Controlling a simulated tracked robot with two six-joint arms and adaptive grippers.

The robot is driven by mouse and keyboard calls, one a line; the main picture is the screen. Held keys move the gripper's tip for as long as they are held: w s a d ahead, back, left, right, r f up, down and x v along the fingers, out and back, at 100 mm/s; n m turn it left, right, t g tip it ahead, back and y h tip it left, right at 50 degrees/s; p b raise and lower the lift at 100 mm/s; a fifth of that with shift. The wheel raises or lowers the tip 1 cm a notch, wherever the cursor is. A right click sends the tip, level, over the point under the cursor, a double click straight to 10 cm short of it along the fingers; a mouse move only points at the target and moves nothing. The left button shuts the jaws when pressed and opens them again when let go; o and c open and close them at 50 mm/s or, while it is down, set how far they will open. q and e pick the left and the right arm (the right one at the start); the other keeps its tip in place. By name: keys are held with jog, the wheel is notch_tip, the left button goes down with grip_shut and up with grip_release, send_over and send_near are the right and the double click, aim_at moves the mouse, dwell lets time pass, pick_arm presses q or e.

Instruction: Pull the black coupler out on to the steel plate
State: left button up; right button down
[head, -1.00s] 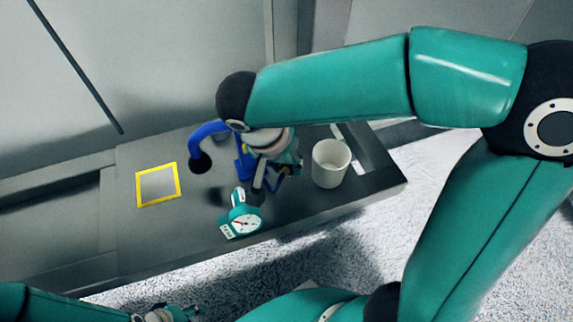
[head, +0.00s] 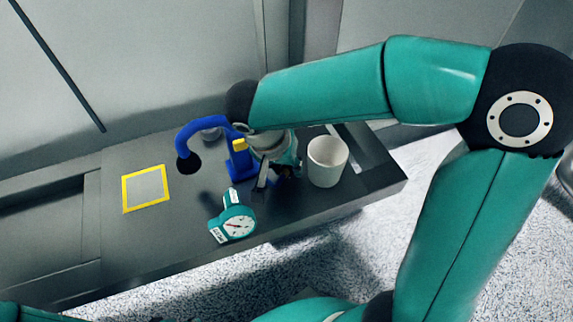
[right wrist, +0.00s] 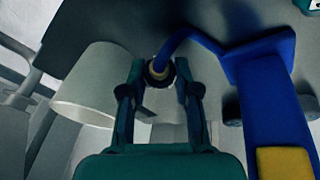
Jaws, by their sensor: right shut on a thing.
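The steel plate (head: 127,194) lies on the left of the dark table, with a yellow border around it. A blue stand (head: 238,163) with a curved blue tube and a yellow patch stands near the middle; it also shows in the right wrist view (right wrist: 262,85). My right gripper (head: 264,183) is beside the stand. In the right wrist view my right gripper (right wrist: 160,80) is shut on the black coupler (right wrist: 171,80), a dark ring at the end of a thin blue tube. Whether the coupler is still seated there, I cannot tell. My left gripper is out of view.
A white cup (head: 327,162) stands close to the right of my right gripper. A teal gauge (head: 236,224) with a white dial lies near the table's front edge. A black round end (head: 188,164) of the blue tube hangs between stand and plate.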

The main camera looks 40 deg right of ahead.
jog(key=shift+f, duration=0.15)
jog(key=c, duration=0.8)
grip_release()
jog(key=shift+o, duration=0.2)
